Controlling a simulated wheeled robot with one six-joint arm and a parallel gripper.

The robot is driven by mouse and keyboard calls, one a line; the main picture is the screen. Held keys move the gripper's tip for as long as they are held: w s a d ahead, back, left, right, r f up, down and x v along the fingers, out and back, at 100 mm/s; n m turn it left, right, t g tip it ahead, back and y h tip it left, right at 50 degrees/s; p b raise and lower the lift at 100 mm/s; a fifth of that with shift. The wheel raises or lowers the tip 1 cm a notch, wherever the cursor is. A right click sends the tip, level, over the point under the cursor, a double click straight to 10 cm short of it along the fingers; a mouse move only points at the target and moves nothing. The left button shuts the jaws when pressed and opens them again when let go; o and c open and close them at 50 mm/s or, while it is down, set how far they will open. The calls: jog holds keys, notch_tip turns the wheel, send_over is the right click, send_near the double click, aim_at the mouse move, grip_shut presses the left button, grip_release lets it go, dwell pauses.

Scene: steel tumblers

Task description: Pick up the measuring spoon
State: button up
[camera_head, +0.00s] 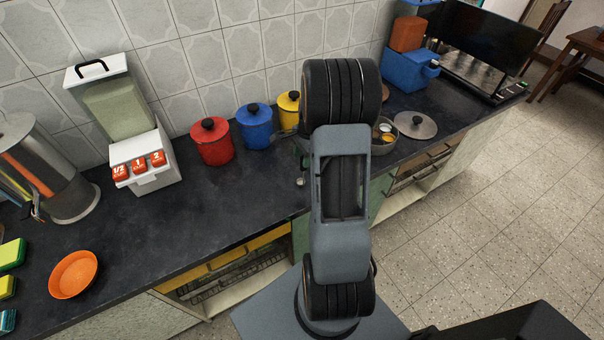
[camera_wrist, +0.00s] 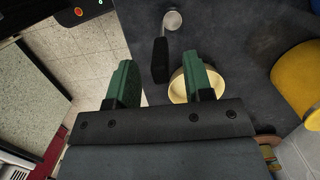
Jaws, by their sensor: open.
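The measuring spoon (camera_wrist: 172,21) has a small round metal bowl and a black handle, and it shows at the top middle of the wrist view on the dark countertop. In the head view only its small metallic end (camera_head: 300,182) shows beside my arm. My gripper (camera_wrist: 158,62) has two green fingers, spread apart with nothing between them that is held. The handle's near end lies in line with the gap between the fingertips, and the bowl is farther off.
A cream bowl (camera_wrist: 188,88) shows partly behind the right finger, and a yellow canister (camera_wrist: 300,78) is at right. Red (camera_head: 212,143) and blue (camera_head: 255,128) canisters stand along the wall. The counter left of my arm is clear, with an orange bowl (camera_head: 73,274) farther left.

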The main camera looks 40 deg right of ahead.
aim_at(301, 170)
jog(key=shift+a+f, duration=0.2)
jog(key=shift+f, duration=1.2)
grip_shut()
